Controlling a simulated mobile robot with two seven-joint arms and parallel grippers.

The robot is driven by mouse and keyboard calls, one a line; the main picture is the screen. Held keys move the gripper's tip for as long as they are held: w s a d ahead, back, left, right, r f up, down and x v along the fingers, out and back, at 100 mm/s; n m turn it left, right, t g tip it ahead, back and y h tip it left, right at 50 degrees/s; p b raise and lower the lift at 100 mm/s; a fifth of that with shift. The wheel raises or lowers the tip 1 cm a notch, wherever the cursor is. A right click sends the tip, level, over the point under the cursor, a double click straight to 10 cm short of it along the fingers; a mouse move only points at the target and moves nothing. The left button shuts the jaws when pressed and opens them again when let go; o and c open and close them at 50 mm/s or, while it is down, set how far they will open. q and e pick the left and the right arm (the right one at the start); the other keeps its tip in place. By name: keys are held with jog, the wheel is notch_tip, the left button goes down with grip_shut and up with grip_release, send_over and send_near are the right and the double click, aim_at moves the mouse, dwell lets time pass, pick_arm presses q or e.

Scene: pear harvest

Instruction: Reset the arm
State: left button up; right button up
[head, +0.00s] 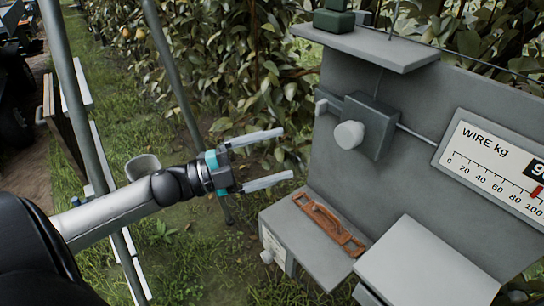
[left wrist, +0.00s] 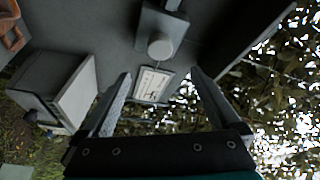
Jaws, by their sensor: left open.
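My left gripper (head: 266,158) is open, with nothing between its two pale fingers. In the head view my left arm (head: 105,218) reaches in from the left, and the gripper hangs over grass, to the left of a grey panel. In the left wrist view the open fingers (left wrist: 160,95) point toward the grey panel and its round knob (left wrist: 160,46). No part of my right gripper shows in either view.
The grey panel (head: 400,85) carries a box with a round knob (head: 348,135) and a "WIRE kg" dial (head: 490,165). An orange-brown handled tool (head: 328,222) lies on the grey ledge below. Leafy trees (head: 225,60) stand behind. Poles (head: 172,75) stand at the left.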

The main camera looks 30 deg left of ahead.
pick_arm(q)
jog(key=shift+s+a, duration=0.1)
dwell(0.5)
